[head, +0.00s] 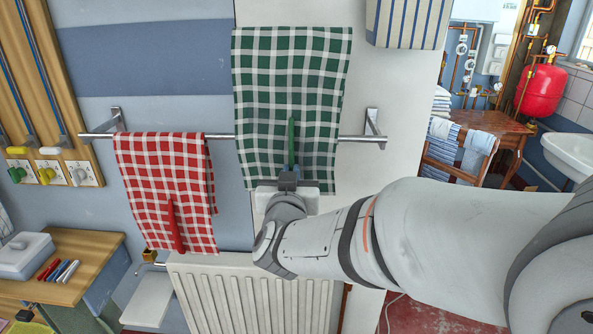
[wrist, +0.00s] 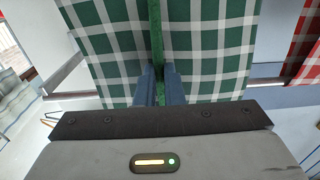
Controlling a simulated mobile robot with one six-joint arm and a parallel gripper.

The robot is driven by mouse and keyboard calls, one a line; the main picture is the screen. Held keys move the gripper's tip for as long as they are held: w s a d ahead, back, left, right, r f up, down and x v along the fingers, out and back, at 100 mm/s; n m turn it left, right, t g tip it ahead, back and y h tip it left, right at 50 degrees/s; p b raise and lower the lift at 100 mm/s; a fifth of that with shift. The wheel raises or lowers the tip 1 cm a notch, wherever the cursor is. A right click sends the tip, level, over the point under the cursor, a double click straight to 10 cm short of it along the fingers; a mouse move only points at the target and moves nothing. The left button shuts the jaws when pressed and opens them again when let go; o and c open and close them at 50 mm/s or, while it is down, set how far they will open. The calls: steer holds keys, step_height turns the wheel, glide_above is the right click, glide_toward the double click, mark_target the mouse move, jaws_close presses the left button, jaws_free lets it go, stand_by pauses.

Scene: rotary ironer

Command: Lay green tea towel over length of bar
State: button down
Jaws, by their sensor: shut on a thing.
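The green checked tea towel (head: 292,75) is spread upright in front of the bar (head: 225,136), reaching well above it and a little below it. It hides the bar's right-middle stretch; I cannot tell whether it touches the bar. My gripper (head: 289,174) is at the towel's lower middle, shut on the towel's raised green strip. In the wrist view, the two blue fingers (wrist: 160,88) close on that strip, with the checked cloth of the towel (wrist: 213,45) spread on both sides. The bar (wrist: 268,82) shows beyond the towel.
A red checked towel (head: 165,180) hangs on the bar to the left. A white radiator (head: 235,290) stands below. A striped box (head: 408,22) is above right, near the towel's upper edge. The bar's right end bracket (head: 374,127) is close to the towel.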

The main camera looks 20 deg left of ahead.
step_height(320, 180, down, 20)
steer(key=b, duration=1.7)
steer(key=shift+f, duration=0.15)
steer(key=shift+f+b, duration=0.4)
steer(key=shift+b, duration=0.05)
steer(key=c, duration=1.5)
jaws_free()
